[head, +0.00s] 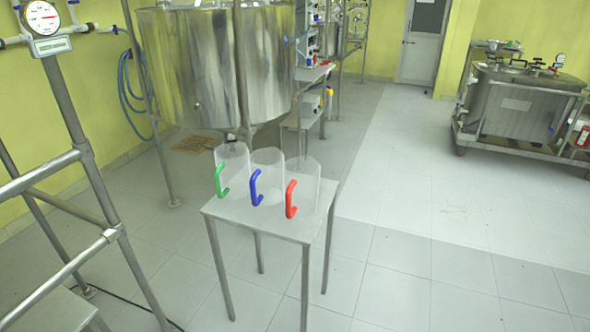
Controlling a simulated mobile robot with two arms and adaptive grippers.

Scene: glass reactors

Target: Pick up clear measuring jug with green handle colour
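The clear measuring jug with the green handle (234,158) stands upright on a small metal table (243,222), at the left of a row of three jugs. Its green handle (221,181) faces the front left. A clear jug with a blue handle (268,163) stands in the middle, to its right. A clear jug with a red handle (305,176) stands at the right of the row. The jugs overlap in the view, so I cannot tell whether they touch. Neither of my grippers is in view.
A large steel tank (215,65) on legs stands behind the table. A metal rail frame (90,190) with a gauge (42,18) is at the left. A wheeled steel vat (515,105) stands at the far right. The tiled floor (430,220) right of the table is clear.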

